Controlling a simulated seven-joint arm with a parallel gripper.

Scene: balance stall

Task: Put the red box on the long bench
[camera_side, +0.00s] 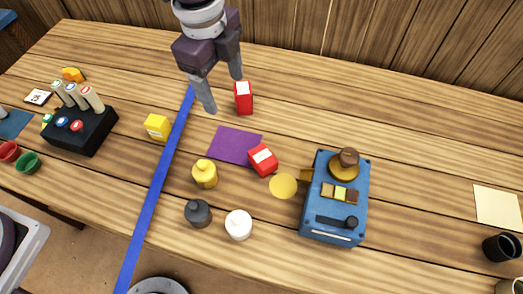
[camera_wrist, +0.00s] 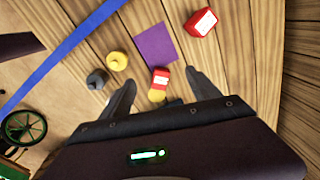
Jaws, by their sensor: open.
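Two red boxes with white labels are on the wooden table. One red box (camera_side: 243,97) stands upright behind the purple mat; it also shows in the wrist view (camera_wrist: 201,22). The other red box (camera_side: 263,160) sits at the mat's front right corner; in the wrist view (camera_wrist: 162,76) it appears between my fingertips. My gripper (camera_side: 222,92) is open and empty, above the table, beside the upright box in the side view. I cannot tell which surface is meant by the long bench; the long plank table (camera_side: 400,130) fills most of the side view.
A purple mat (camera_side: 233,143), blue strip (camera_side: 160,180), blue scale-like device (camera_side: 335,200) and yellow disc (camera_side: 283,186) lie nearby. Yellow (camera_side: 205,174), black (camera_side: 198,213) and white (camera_side: 238,224) weights stand in front. A black stamp rack (camera_side: 80,138) stands left. The table's back right is clear.

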